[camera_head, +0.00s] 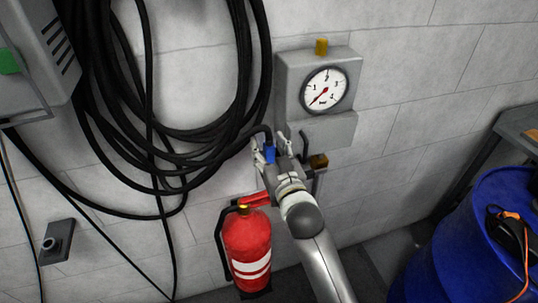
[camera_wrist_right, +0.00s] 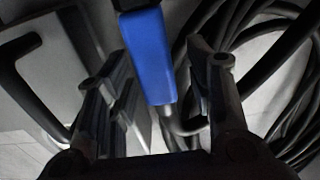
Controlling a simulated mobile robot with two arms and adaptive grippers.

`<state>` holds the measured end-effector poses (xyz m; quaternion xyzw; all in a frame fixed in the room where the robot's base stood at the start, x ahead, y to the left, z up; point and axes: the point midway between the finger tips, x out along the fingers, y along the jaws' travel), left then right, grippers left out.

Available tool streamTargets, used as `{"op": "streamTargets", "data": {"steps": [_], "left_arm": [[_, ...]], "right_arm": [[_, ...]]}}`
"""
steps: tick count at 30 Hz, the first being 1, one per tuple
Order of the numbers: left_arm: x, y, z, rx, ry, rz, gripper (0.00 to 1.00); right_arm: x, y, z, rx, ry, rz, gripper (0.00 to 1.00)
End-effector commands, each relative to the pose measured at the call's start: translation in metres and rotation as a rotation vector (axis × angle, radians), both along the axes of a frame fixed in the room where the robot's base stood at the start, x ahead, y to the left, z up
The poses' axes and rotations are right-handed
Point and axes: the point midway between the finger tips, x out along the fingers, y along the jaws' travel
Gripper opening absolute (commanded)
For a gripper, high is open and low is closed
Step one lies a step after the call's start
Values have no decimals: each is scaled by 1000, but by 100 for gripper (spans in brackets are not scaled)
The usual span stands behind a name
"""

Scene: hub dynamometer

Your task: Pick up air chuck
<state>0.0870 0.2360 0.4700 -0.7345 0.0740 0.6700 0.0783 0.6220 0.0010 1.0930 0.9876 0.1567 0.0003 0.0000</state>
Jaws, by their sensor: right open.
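The air chuck shows as a blue part (camera_head: 269,154) by the wall, at the end of a black hose below and left of the pressure gauge box. In the wrist view its blue body (camera_wrist_right: 147,55) stands between my fingers, with a grey metal bent piece at its lower end. My right gripper (camera_head: 268,163) is open, with one finger on each side of the blue part. Gaps show between the fingers and the blue body in the wrist view (camera_wrist_right: 160,60). My left gripper is not in view.
A gauge box (camera_head: 292,75) is mounted on the wall. Coiled black hose (camera_head: 205,135) hangs left of it. A red fire extinguisher (camera_head: 247,240) stands below. A blue drum (camera_head: 470,240) with a dark and orange item (camera_head: 510,235) on it is at right.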

Motion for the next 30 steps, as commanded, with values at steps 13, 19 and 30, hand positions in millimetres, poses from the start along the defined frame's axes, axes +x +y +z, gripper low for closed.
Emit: {"op": "streamTargets", "data": {"steps": [13,19,30], "left_arm": [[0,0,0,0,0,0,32],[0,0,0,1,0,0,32],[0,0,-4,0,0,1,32]], "right_arm": [[0,0,-1,0,1,0,14],[0,0,0,0,-1,0,0],[0,0,7,1,-3,0,0]]}}
